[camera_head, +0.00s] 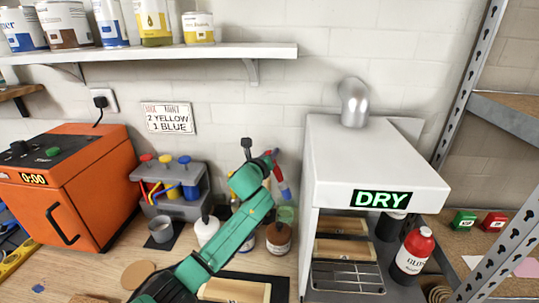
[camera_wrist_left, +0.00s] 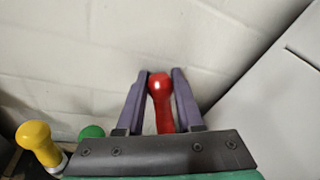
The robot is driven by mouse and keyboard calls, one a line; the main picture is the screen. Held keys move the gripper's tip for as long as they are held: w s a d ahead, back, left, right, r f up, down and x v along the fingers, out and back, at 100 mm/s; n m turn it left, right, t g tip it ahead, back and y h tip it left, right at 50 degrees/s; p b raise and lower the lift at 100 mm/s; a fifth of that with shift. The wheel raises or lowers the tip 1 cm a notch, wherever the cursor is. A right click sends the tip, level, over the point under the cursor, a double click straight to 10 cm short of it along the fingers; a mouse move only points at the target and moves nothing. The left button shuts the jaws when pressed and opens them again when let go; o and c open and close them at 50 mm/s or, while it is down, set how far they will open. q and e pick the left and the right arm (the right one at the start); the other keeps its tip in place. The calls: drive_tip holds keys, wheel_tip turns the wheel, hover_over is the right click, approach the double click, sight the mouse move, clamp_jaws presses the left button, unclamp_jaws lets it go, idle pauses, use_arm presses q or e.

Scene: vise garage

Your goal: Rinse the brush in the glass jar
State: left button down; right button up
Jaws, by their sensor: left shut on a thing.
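My left gripper (camera_head: 272,156) is shut on a brush with a red handle (camera_head: 279,172). The brush hangs down, slightly tilted, and its lower part looks blue. In the left wrist view the red handle (camera_wrist_left: 162,105) stands between the two fingers of my left gripper (camera_wrist_left: 160,75). Below the brush is a small greenish vessel (camera_head: 286,214), which appears to be the glass jar. The brush's lower end is at or just above its top; I cannot tell whether it is inside. My left forearm partly hides the area. My right gripper is not in view.
A white drying cabinet (camera_head: 375,150) marked DRY stands close to the right. A grey paint dispenser (camera_head: 180,205) and an orange oven (camera_head: 70,190) are at left. A shelf (camera_head: 180,52) hangs above.

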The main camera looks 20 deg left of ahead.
sight(272, 142)
use_arm(q)
wheel_tip(272, 142, down, 7)
drive_tip(key=b, duration=0.4)
drive_tip(key=shift+r, duration=0.15)
wheel_tip(272, 142, up, 10)
drive_tip(key=p, duration=1.1)
drive_tip(key=shift+r, duration=0.1)
idle(0.6)
idle(1.2)
